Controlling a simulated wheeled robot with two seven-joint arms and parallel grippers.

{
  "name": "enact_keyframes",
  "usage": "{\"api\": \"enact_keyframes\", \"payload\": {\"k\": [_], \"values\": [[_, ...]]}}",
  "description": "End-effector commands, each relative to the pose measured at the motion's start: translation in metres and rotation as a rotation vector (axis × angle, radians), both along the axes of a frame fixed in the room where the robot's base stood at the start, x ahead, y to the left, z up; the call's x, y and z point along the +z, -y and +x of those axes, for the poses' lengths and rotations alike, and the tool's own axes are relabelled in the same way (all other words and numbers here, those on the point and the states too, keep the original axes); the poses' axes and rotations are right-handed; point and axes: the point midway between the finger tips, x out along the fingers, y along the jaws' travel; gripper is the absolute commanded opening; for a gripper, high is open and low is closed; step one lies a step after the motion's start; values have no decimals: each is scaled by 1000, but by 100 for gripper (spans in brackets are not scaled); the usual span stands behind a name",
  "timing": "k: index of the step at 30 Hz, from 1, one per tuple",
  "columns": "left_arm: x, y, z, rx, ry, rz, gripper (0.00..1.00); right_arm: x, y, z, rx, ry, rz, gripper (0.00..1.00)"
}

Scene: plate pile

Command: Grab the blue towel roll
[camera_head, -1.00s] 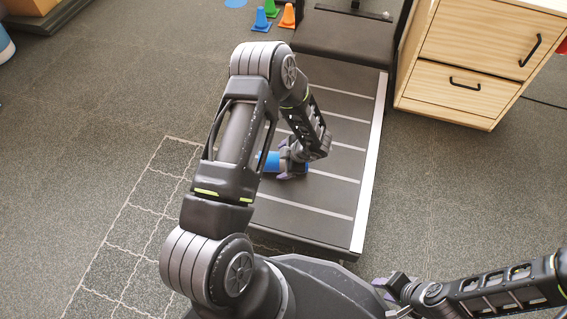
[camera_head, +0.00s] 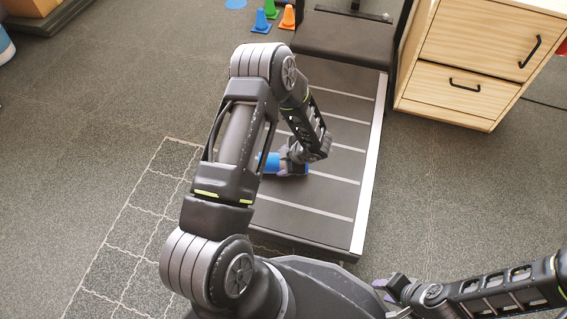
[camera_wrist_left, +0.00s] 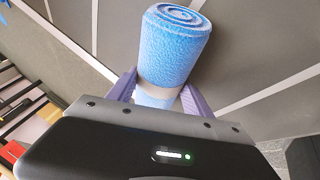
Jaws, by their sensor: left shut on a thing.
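The blue towel roll (camera_head: 271,162) lies on a dark platform with light stripes (camera_head: 338,166), partly hidden behind my left arm in the head view. In the left wrist view the blue towel roll (camera_wrist_left: 174,46) shows its spiral end and a pale band around it. My left gripper (camera_wrist_left: 158,88) is shut on the roll, with a purple finger on each side near the band. It also shows in the head view (camera_head: 288,166). My right gripper (camera_head: 388,287) is at the lower right, away from the roll; its jaws are too small to judge.
A wooden drawer cabinet (camera_head: 471,65) stands right of the platform. Green, blue and orange cones (camera_head: 262,20) stand at the back. A dark padded block (camera_head: 345,37) sits at the platform's far end. The grey floor at left is mostly clear.

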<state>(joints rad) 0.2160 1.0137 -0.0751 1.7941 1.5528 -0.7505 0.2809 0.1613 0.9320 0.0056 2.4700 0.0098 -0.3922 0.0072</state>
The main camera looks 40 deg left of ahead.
Motion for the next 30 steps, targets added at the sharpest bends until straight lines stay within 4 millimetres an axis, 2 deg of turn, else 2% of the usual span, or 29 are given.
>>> {"api": "enact_keyframes", "payload": {"k": [1,10,22,30], "values": [[0,0,0,0,0,0,33,0,0,0,0,0,0,36],[0,0,0,0,0,0,10,0,0,0,0,0,0,36],[7,0,0,0,1,1,10,5,0,-1,1,-2,0,36],[36,0,1,1,1,1,10,25,0,-3,4,-8,1,36]]}}
